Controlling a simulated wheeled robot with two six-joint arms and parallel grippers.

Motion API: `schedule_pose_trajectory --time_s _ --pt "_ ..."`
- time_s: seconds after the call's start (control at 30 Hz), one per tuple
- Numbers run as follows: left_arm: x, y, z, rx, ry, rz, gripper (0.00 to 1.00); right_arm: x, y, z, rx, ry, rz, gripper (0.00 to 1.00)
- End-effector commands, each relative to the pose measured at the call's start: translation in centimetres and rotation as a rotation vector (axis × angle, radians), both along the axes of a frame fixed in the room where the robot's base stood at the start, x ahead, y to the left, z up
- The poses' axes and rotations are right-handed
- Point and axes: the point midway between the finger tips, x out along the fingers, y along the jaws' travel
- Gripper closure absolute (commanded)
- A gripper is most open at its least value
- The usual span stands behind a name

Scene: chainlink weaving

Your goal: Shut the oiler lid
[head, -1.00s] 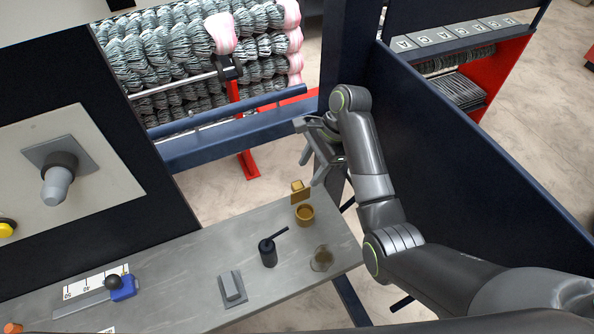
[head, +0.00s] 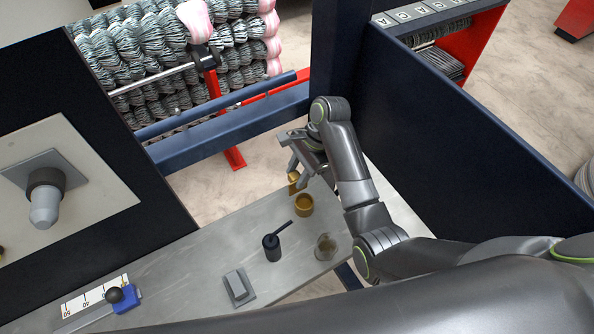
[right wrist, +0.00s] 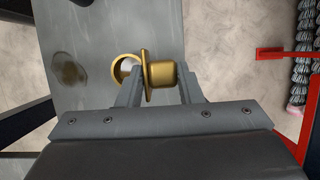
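The oiler is a small brass cup (head: 304,206) at the far right end of the grey shelf, with its brass lid (head: 293,181) standing raised on the far side. In the right wrist view the cup's round mouth (right wrist: 121,66) is uncovered and the lid (right wrist: 162,75) stands upright beside it. My right gripper (head: 299,166) is by the lid and overlaps it in the head view. In the right wrist view its fingers (right wrist: 158,82) are apart, one on each side of the lid; contact cannot be told. My left gripper is not in view.
A dark blue panel (head: 450,140) rises to the right of my arm.

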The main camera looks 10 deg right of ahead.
Motion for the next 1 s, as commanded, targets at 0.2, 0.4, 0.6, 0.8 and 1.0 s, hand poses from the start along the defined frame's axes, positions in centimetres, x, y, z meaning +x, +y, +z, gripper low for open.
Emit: schedule_pose_trajectory --time_s 0.2,0.4,0.6,0.8,1.0 --pt "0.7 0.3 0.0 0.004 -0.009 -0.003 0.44 0.0 0.1 0.0 0.003 -0.004 0.0 0.91" --pt "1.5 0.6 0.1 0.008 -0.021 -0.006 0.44 -0.3 0.0 0.1 0.017 -0.04 0.001 0.91" --pt "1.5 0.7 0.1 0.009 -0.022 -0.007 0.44 -1.0 -0.2 0.1 0.05 -0.129 -0.002 0.91" --pt "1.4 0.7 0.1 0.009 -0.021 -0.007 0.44 -2.1 -0.6 0.1 0.105 -0.277 -0.002 0.91" --pt "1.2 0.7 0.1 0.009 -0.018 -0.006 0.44 -3.0 -1.0 0.0 0.153 -0.414 -0.003 0.91"
